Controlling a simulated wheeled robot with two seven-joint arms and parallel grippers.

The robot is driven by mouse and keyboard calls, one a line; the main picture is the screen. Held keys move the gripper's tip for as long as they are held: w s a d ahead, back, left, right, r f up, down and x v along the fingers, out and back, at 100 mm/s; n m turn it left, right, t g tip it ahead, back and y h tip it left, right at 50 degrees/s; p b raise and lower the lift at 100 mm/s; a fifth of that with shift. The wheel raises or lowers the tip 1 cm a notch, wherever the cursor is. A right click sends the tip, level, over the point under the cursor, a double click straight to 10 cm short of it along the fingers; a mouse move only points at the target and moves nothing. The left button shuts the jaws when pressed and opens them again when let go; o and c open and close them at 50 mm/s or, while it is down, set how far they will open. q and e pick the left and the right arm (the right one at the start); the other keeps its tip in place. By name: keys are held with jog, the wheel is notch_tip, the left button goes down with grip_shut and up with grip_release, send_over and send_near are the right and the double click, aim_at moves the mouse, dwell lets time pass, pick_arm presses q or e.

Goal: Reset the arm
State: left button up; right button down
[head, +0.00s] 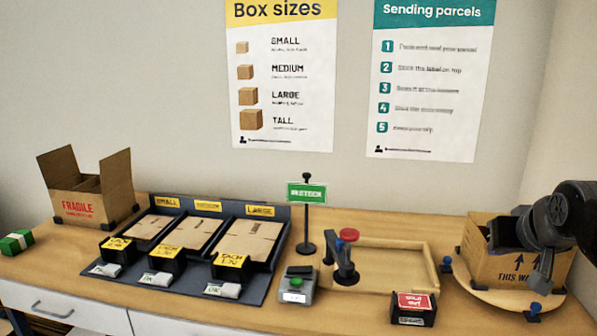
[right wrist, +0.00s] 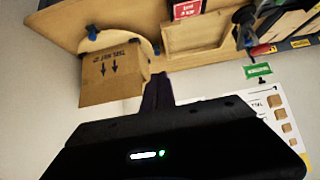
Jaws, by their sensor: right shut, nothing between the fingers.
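My right arm comes in from the right edge of the head view, with its dark wrist and gripper in front of an open carton (head: 490,265) printed "THIS WAY" with up arrows. In the right wrist view the right gripper (right wrist: 158,88) shows as dark fingers, shut and empty. There the same carton (right wrist: 112,80) appears upside down, beside the fingers. I cannot tell whether the gripper touches the carton, and part of the carton is hidden behind the arm. My left gripper is not in view.
The carton stands on a round wooden board (head: 480,291) with blue knobs. A wooden tray (head: 385,282), a red-signed block (head: 412,308), a green sign on a stand (head: 306,193) and a rack of flat cartons (head: 190,235) fill the bench. A FRAGILE carton (head: 88,192) stands left.

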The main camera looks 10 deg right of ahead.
jog(key=w+a+f+n+g+y+p, duration=0.1)
jog(key=w+a+f, duration=0.35)
jog(key=f, duration=0.25)
jog(key=w+a+f+y+p, duration=0.25)
jog(key=a+f, duration=0.25)
jog(key=f, duration=0.3)
jog(key=a+f+n+g+y+p, duration=0.1)
jog(key=a+f+g+y+p, duration=0.1)
jog(key=a+f, duration=1.05)
jog(key=s+a+f+g+y+p, duration=0.1)
jog(key=s+a+f+g+p, duration=0.2)
jog(key=s+a+f, duration=0.85)
pick_arm(q)
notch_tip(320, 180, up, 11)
jog(key=p, duration=0.2)
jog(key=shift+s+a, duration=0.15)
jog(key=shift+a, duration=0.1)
pick_arm(e)
jog(key=s+a+f+g, duration=0.1)
jog(key=s+a+f, duration=0.1)
jog(key=s+f, duration=0.2)
jog(key=s+a+f+g, duration=0.1)
jog(key=s+a+f, duration=0.2)
jog(key=s, duration=0.8)
jog(key=shift+s+f+y, duration=0.15)
jog(key=shift+f+y, duration=0.2)
jog(key=shift+f, duration=0.25)
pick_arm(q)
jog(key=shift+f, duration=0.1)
